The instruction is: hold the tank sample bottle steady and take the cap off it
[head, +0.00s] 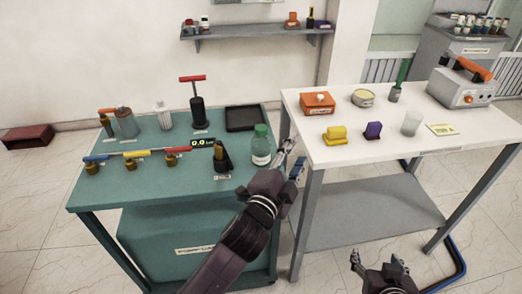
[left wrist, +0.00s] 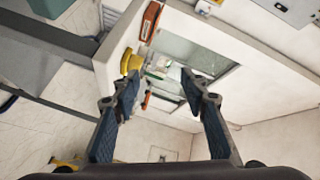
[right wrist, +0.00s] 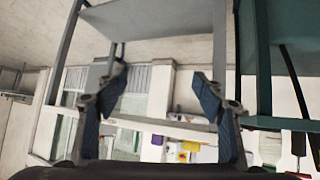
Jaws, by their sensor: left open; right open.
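A clear, greenish bottle with a white label (head: 261,155) stands upright at the right front of the green table (head: 95,194). Its green cap (head: 261,130) is on top. My left gripper (head: 292,156) is open just right of the bottle, over the gap between the tables, apart from it. The left arm passes in front of the bottle's lower side. In the left wrist view, the open jaws (left wrist: 160,76) hold nothing, and I cannot make out the bottle. My right gripper (head: 376,262) is open, low in front of the white table; its jaws (right wrist: 158,74) are empty.
A black tray (head: 246,118) lies behind the bottle, and a dark brass-topped part (head: 222,157) stands to its left. The white table (head: 345,153) carries a yellow block (head: 334,134), a purple block (head: 373,130) and a frosted cup (head: 411,123). Its front middle is clear.

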